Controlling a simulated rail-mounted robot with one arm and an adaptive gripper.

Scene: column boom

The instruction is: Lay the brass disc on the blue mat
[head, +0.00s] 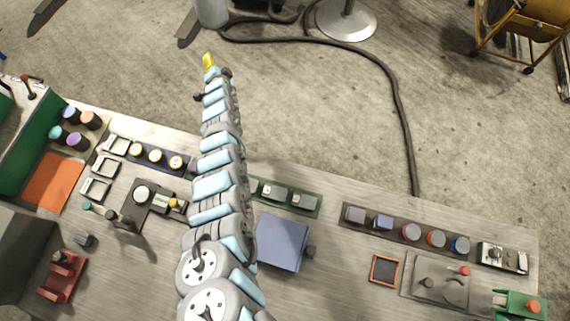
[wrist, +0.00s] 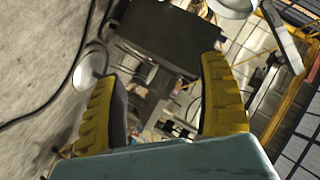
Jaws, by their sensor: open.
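My gripper (head: 208,61) is at the far end of my raised arm, beyond the bench's back edge and over the floor. In the wrist view its two yellow fingers (wrist: 161,68) are spread apart with nothing between them. A flat blue square (head: 282,243), which looks like the blue mat, lies on the bench just right of my arm, with nothing seen on it. I cannot pick out the brass disc for certain. Several round pieces with pale gold tops (head: 156,156) sit in a dark blue strip left of my arm. My arm hides part of the bench.
A long rack of coloured caps (head: 411,232) and an orange-framed square (head: 384,269) lie further right. An orange mat (head: 54,181) is at the left.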

